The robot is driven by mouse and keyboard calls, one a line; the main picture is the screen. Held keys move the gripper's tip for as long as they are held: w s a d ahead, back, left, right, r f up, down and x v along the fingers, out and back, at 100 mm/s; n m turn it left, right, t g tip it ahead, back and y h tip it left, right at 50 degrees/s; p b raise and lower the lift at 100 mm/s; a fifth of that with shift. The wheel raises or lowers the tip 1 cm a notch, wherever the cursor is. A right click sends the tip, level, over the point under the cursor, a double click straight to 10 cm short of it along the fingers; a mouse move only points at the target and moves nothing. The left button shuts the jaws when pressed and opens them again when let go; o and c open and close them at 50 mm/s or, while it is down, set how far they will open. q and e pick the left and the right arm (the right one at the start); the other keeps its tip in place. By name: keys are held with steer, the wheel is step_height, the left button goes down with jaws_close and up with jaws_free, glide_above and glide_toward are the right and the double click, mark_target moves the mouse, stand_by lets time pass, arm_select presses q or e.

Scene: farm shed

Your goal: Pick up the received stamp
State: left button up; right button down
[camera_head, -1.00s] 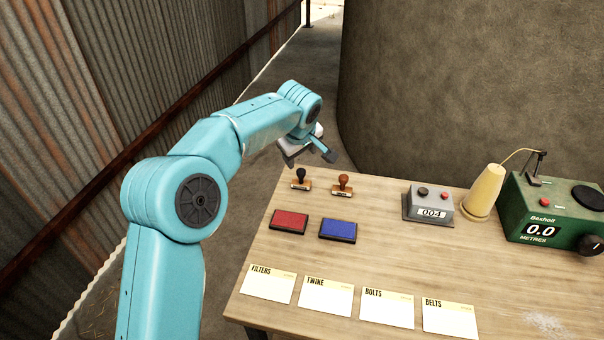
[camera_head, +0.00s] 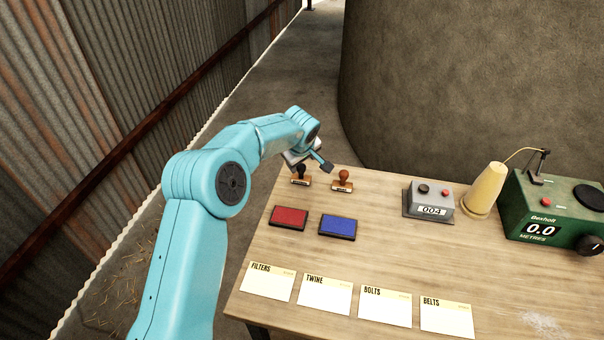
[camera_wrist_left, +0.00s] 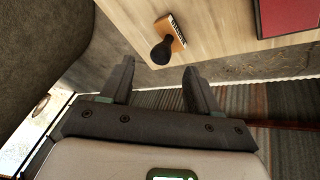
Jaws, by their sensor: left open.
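Two wooden stamps stand upright at the far left of the table. One has a black knob (camera_head: 301,174) and the other has a reddish-brown knob (camera_head: 343,181). Their labels are too small to read, so I cannot tell which is the received stamp. My left gripper (camera_head: 309,164) is open and empty, just above and behind the black-knobbed stamp. In the left wrist view the black-knobbed stamp (camera_wrist_left: 169,42) lies ahead of the gap between the open fingers (camera_wrist_left: 156,78), apart from them. My right gripper is not in view.
A red ink pad (camera_head: 289,217) and a blue ink pad (camera_head: 337,227) lie nearer. Several labelled cards (camera_head: 325,294) line the front of the table (camera_head: 420,265). A grey counter (camera_head: 429,201), a yellow cone (camera_head: 485,190) and a green meter (camera_head: 552,210) stand to the right.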

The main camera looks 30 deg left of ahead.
mark_target(302, 166)
arm_select(q)
steer(key=shift+w+f+p, duration=0.2)
steer(key=shift+f+p, duration=0.05)
steer(key=shift+p, duration=0.1)
steer(key=shift+w+a+f+p, duration=0.15)
steer(key=shift+a+f+p, duration=0.15)
steer(key=shift+f+p, duration=0.15)
steer(key=shift+w+a+f+p, duration=0.15)
steer(key=shift+a+f+p, duration=0.2)
steer(key=shift+f, duration=0.15)
steer(key=shift+d+x, duration=0.2)
steer(key=shift+x, duration=0.85)
steer(key=shift+w+f, duration=0.1)
steer(key=shift+w, duration=0.15)
steer(key=shift+s, duration=0.25)
steer(key=shift+c, duration=0.6)
steer(key=shift+s+a, duration=0.1)
steer(key=c, duration=0.5)
jaws_close()
